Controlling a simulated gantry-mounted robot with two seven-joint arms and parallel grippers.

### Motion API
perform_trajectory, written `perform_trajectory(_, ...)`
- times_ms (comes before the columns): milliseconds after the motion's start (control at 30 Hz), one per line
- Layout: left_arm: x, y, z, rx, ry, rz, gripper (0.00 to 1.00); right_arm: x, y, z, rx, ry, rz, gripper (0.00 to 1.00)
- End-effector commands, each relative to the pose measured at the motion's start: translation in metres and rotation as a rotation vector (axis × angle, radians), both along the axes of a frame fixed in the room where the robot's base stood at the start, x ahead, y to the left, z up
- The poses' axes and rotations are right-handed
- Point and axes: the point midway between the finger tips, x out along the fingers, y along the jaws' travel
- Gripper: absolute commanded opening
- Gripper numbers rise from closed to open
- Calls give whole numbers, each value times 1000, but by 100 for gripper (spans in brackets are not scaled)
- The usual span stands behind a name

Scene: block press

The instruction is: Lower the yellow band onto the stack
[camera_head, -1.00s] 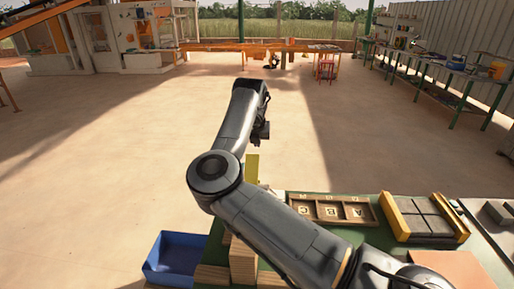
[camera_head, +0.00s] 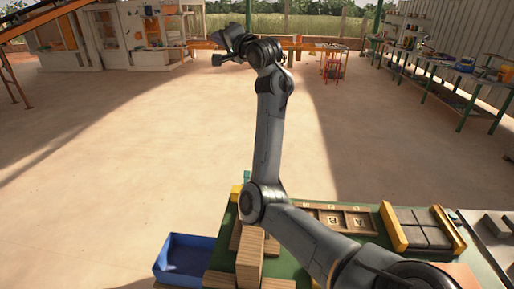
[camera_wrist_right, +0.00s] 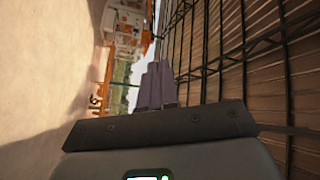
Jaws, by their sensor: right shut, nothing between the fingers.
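My right gripper (camera_head: 230,40) is raised high, far above and beyond the bench, with its fingertips hard to make out. In the right wrist view its fingers (camera_wrist_right: 157,85) are together and empty, pointing at the wall and yard. A wooden stack (camera_head: 250,257) stands at the bench's left front, partly behind my right arm. A yellow piece (camera_head: 236,192) shows at the bench's far left edge, mostly hidden by my arm; I cannot tell if it is the yellow band. Two yellow bars (camera_head: 392,227) flank grey blocks at the right. My left gripper is out of view.
A blue bin (camera_head: 184,260) is left of the green bench (camera_head: 312,262). A wooden tray with lettered compartments (camera_head: 360,222) lies at the back, partly covered by my arm. A small teal piece (camera_head: 247,176) shows near the yellow piece. The floor beyond is open.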

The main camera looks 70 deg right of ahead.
Motion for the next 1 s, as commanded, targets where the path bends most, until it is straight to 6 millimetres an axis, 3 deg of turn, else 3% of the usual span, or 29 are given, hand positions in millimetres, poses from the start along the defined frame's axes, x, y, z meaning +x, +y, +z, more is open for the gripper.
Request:
perform_trajectory(33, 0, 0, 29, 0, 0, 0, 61, 20, 21, -10, -145, 211, 9, 0)
perform_trajectory(100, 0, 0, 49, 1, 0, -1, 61, 40, 46, -52, -342, 496, 33, 0)
perform_trajectory(233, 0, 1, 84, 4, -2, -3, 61, 48, 74, -139, -666, 980, 89, 0)
perform_trajectory(367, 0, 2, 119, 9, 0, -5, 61, 23, 84, -221, -946, 1392, 178, 0)
perform_trajectory(500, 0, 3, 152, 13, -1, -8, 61, -22, 86, -289, -1158, 1711, 313, 0)
perform_trajectory(700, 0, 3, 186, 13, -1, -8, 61, -84, 78, -347, -1261, 1967, 446, 0)
perform_trajectory(833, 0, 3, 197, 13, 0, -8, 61, -111, 72, -363, -1273, 2049, 491, 0)
perform_trajectory(1000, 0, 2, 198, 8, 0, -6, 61, -126, 69, -378, -1272, 2089, 520, 0)
